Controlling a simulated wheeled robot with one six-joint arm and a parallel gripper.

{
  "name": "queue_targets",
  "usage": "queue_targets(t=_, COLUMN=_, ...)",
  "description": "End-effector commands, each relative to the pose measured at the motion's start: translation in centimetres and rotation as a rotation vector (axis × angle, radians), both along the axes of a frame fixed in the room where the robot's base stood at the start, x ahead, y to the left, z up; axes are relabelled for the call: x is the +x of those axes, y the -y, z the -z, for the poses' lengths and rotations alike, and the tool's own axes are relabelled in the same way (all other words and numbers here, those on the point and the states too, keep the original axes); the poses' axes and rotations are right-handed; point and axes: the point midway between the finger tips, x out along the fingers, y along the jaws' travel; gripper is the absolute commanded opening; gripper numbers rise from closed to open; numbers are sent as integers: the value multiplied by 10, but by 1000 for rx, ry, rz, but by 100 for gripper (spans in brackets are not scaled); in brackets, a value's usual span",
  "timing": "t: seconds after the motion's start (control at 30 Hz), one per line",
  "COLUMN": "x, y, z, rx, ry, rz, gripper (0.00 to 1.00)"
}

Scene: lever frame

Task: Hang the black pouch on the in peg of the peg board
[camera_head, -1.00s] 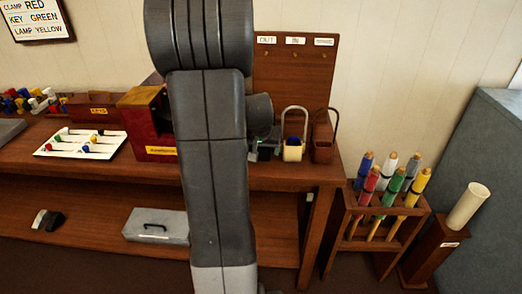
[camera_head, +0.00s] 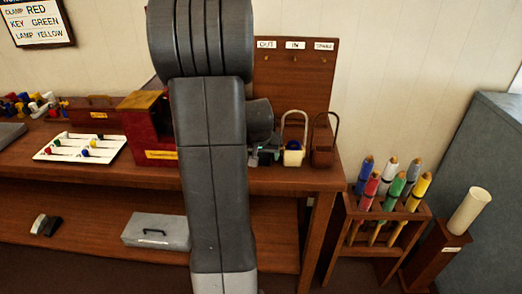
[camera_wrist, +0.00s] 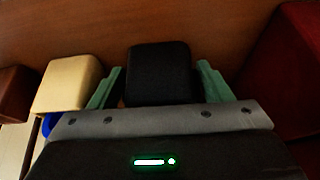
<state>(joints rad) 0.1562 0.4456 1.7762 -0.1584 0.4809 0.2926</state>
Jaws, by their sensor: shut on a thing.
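The peg board (camera_head: 290,85) stands upright at the back of the bench, with small pegs under the labels OUT, IN and SPARE. The in peg (camera_head: 295,59) is the middle one and looks bare. In the wrist view, the black pouch (camera_wrist: 160,72) sits between the green fingers of my gripper (camera_wrist: 160,88), which is shut on it. In the head view my gripper (camera_head: 263,155) is low in front of the board, left of the cream pouch. My arm covers part of it, and I cannot make out the black pouch there.
A cream pouch (camera_head: 293,157) and a brown pouch (camera_head: 322,157) with loop handles stand on the bench to the right. A red box (camera_head: 150,135) stands left of my arm. A rack of coloured cylinders (camera_head: 395,230) is on the floor at right.

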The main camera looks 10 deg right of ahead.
Motion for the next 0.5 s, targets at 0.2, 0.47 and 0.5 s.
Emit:
queue_targets(t=0.2, x=1, y=0, z=-13, rx=-1, ry=3, rz=0, gripper=52)
queue_targets(t=0.47, x=1, y=0, z=-28, rx=0, ry=3, rz=0, gripper=52)
queue_targets(t=0.5, x=1, y=0, z=-30, rx=0, ry=2, rz=0, gripper=52)
